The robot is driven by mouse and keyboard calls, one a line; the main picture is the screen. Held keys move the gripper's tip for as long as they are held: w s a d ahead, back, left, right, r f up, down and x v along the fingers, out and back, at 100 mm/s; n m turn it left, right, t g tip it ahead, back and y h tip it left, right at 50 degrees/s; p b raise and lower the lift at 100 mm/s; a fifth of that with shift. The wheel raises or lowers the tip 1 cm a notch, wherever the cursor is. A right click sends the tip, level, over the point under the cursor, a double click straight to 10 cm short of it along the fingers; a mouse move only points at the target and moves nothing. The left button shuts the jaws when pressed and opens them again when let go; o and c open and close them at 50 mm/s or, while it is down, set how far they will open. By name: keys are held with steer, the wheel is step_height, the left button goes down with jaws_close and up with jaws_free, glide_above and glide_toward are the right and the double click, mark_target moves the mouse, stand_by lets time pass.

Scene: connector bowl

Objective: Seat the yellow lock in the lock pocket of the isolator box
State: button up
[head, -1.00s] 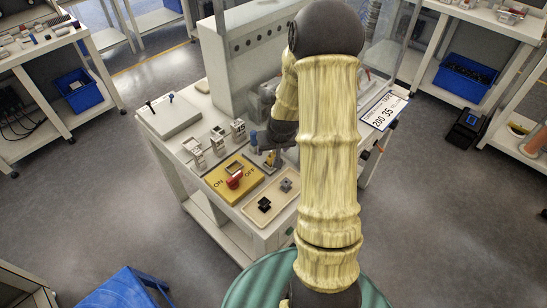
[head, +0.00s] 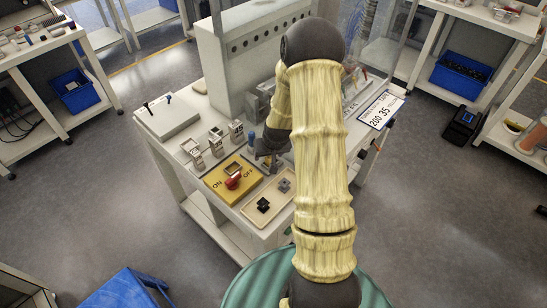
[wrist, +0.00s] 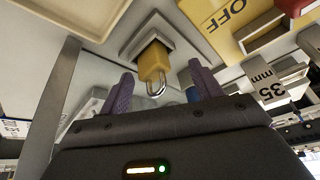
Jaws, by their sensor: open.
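The yellow lock (wrist: 153,62) stands in a grey square holder (wrist: 140,38) in the wrist view, its metal shackle pointing toward my gripper. My gripper (wrist: 160,78) is open. Its two purple fingers lie on either side of the shackle, with visible gaps. In the head view my gripper (head: 268,158) is low over the bench, just right of the isolator box, and mostly hides the lock. The yellow isolator box (head: 216,184) carries ON and OFF lettering and a red handle (head: 233,181). A grey-rimmed opening, apparently the pocket (head: 234,167), is at its back.
A beige tray (head: 248,215) with a black part (head: 263,205) and a grey part (head: 284,185) lies in front of the gripper. Several labelled grey blocks (head: 216,141) stand behind the box. A tall grey cabinet (head: 245,60) stands at the back. A sign (head: 381,112) is at the right edge.

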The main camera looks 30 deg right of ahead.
steer(key=shift+s+d, duration=0.15)
steer(key=shift+c, duration=0.9)
steer(key=shift+d, duration=0.1)
steer(key=c, duration=1)
steer(key=shift+o, duration=0.2)
steer(key=shift+d+r, duration=0.1)
steer(key=shift+r, duration=0.1)
